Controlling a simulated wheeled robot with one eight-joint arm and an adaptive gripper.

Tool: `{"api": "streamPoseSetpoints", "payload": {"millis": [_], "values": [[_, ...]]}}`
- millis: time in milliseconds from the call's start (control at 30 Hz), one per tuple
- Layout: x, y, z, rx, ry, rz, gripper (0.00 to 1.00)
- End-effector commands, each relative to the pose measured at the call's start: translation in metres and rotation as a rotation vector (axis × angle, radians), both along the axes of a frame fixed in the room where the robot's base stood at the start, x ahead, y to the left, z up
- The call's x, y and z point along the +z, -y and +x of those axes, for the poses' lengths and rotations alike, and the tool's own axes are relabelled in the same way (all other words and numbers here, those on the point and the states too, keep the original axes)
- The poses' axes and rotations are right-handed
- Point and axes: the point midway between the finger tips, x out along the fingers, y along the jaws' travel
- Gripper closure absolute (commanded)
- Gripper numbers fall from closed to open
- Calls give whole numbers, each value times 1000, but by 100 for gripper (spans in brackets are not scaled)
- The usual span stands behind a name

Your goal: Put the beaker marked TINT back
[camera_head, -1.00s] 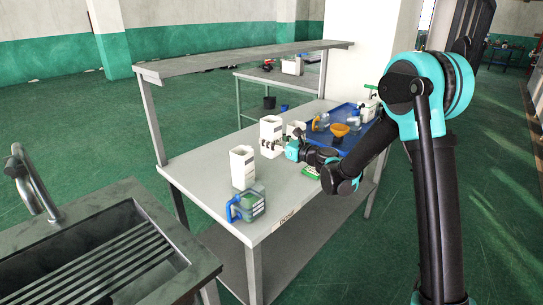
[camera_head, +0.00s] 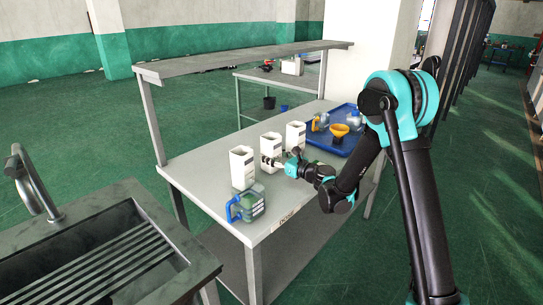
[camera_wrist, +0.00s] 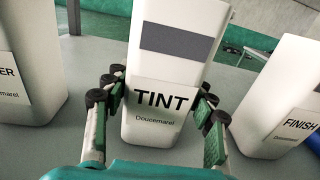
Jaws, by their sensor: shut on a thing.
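The white, tall, square beaker marked TINT (camera_wrist: 163,65) is between my gripper's fingers (camera_wrist: 158,118) in the wrist view, its label facing me. My gripper (camera_head: 281,164) is shut on it. In the head view the TINT beaker (camera_head: 271,147) is upright in a row between two similar white beakers. Its base is at or very close to the bench top; I cannot tell whether it touches. The right neighbour, marked FINISH (camera_wrist: 283,95), and the left neighbour, whose label ends in "ER" (camera_wrist: 25,65), stand apart from it.
A clear jug with a blue handle (camera_head: 247,206) stands at the near end of the grey bench (camera_head: 205,181). A blue tray (camera_head: 345,148) to the right holds a yellow-orange funnel (camera_head: 339,131) and bottles. A shelf (camera_head: 240,60) runs above the back of the bench.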

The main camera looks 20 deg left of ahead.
Motion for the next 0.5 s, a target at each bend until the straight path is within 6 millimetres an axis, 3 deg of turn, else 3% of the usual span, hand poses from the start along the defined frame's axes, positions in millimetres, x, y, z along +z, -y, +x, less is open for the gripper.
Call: {"api": "streamPoseSetpoints", "payload": {"millis": [33,200,500], "values": [[-1,0,0,0,0,0,42],[0,0,0,0,0,0,24],[1,0,0,0,0,0,24]]}}
